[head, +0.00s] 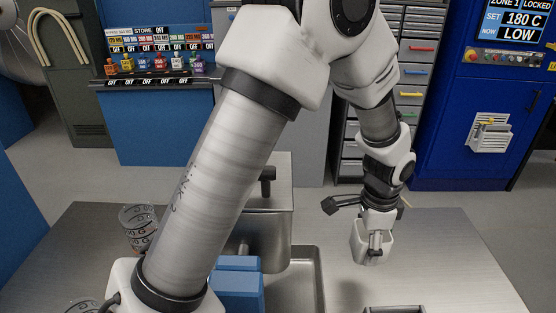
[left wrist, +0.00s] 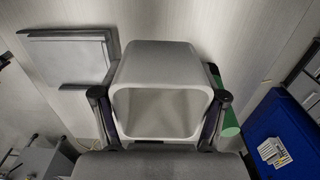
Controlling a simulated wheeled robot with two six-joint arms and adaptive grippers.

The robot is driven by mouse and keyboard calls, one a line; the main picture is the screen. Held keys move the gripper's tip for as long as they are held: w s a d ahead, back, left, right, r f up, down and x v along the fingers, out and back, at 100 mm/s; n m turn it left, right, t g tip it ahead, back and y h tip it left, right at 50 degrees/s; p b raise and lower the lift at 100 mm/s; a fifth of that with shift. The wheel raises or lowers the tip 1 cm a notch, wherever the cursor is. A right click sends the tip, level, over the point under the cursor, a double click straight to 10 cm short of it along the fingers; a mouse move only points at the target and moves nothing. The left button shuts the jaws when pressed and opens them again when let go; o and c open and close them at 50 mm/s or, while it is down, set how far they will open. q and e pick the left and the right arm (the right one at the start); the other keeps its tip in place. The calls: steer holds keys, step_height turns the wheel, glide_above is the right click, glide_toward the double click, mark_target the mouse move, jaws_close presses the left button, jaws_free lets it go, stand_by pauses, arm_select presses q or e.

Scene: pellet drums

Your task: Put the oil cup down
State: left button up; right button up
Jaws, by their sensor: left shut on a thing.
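The oil cup, a pale, square-mouthed cup (head: 361,252), hangs below my left wrist over the steel table (head: 455,262) in the head view. My left gripper (head: 374,236) is shut on it. In the left wrist view the cup (left wrist: 165,57) sits between the two dark fingers, its open mouth facing the camera and its inside looking empty. A shadow lies on the table left of and below the cup, and the cup appears to be held above the surface. My right gripper is not in view.
A steel tank (head: 282,225) stands left of the cup, behind my forearm, with a shallow tray (head: 320,290) before it. A small metal rim (head: 394,309) shows at the bottom edge. Clear containers (head: 138,228) stand at left. The table's right side is clear.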

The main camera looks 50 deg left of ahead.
mark_target(356, 278)
arm_select(q)
steer(key=shift+w+a, duration=0.1)
steer(key=shift+w, duration=0.1)
steer(key=shift+f, duration=0.35)
step_height(356, 278, down, 9)
steer(key=shift+s+r+p, duration=0.1)
steer(key=shift+p, duration=0.6)
steer(key=shift+f, duration=0.3)
steer(key=o, duration=1.2)
steer(key=shift+f, duration=0.1)
steer(key=shift+o, duration=0.2)
